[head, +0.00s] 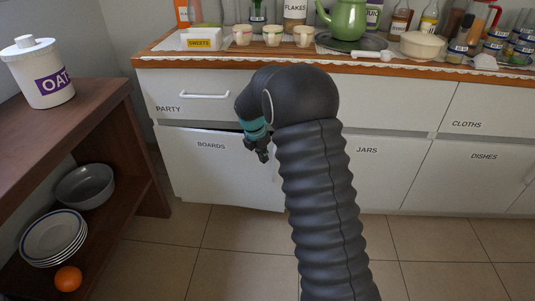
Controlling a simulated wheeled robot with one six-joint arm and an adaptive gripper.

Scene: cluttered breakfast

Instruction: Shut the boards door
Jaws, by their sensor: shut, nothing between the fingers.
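The boards door (205,175) is a white cupboard front labelled BOARDS, below the PARTY drawer (185,90). It stands a little ajar, with a dark gap along its top edge, and its lower right corner comes forward of the cabinet line. My gripper (263,157) is shut and empty, in front of the door's upper right part. I cannot tell whether the fingertips touch the door. My arm hides the door's right edge and part of the cabinet beside it.
The JARS (380,165) and DISHES (470,175) doors look closed. The counter (160,55) above holds jars, bowls and a green kettle (346,18). A brown shelf (120,130) with an oats canister (40,75) stands at left. The tiled floor (220,240) before the door is clear.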

